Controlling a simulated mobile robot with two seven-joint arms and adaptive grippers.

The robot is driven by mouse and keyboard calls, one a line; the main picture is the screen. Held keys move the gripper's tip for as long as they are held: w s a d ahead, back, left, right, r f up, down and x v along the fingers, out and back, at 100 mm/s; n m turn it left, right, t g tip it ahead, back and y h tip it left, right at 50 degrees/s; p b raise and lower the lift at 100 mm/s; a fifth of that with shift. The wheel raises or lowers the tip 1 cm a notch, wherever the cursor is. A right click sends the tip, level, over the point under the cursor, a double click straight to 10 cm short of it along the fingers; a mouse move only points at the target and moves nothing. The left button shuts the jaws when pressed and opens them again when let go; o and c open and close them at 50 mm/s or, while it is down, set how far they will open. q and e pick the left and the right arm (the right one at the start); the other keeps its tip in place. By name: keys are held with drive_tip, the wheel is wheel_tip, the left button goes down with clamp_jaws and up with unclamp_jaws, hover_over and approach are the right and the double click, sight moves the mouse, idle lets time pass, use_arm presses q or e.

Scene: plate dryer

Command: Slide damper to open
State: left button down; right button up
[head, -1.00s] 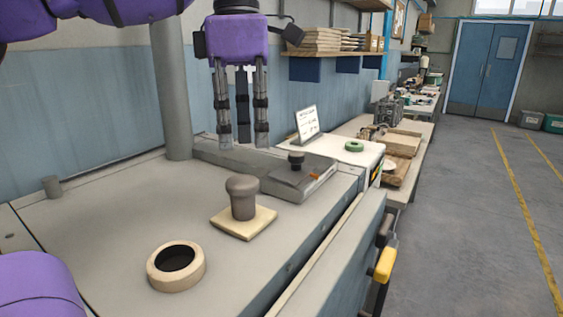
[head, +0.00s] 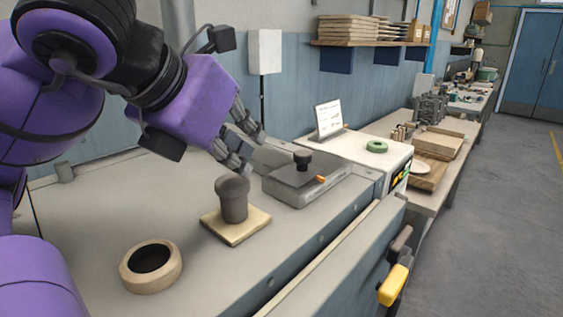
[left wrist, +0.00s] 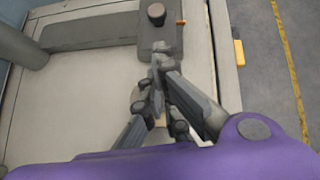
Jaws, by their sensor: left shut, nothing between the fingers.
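The damper is a dark grey sliding plate (head: 290,176) with a black knob (head: 303,158) on a grey housing, and an orange marker (head: 320,179) sits at its right edge. The knob also shows at the top of the left wrist view (left wrist: 156,14). My left gripper (head: 252,154) is shut and empty, tilted down toward the damper from the left. Its fingertips are just left of the plate in the head view and short of the knob in the left wrist view (left wrist: 160,50). I cannot tell whether they touch the housing. My right gripper is not in view.
A dark-knobbed stopper (head: 233,205) on a pale square base stands before the damper, with a round open port (head: 151,267) nearer. A sign (head: 328,119) and green ring (head: 377,146) sit behind right. A yellow handle (head: 393,284) juts from the front.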

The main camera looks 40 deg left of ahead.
sight(295, 173)
use_arm(q)
drive_tip(key=p+x, duration=0.1)
drive_tip(key=x, duration=0.8)
drive_tip(key=shift+f, duration=0.15)
drive_tip(key=w, duration=0.2)
drive_tip(key=shift+w, duration=0.85)
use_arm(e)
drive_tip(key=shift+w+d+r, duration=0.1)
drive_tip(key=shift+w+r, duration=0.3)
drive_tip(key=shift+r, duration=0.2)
